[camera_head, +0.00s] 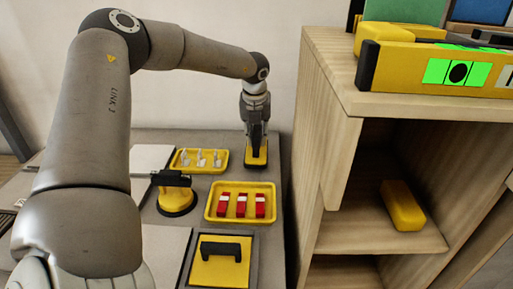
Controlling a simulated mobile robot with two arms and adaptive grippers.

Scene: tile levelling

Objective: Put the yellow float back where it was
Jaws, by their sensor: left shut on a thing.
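My left gripper (256,133) reaches down at the far right end of the work table and is shut on a yellow-based tool with a black upper part, which looks like the yellow float (257,160). The float is upright, base down, at or just above the table; I cannot tell whether it touches. The fingers hide part of its top. Another yellow plate with a black handle (219,270) lies on a dark grey square at the front of the table. My right gripper is not in view.
A yellow tray with red pieces (268,213), a yellow tray with pale clips (180,167) and a round yellow suction cup (175,208) stand nearby. At right, a wooden shelf unit (340,238) holds a yellow block (402,205) and, on top, a yellow level (405,70).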

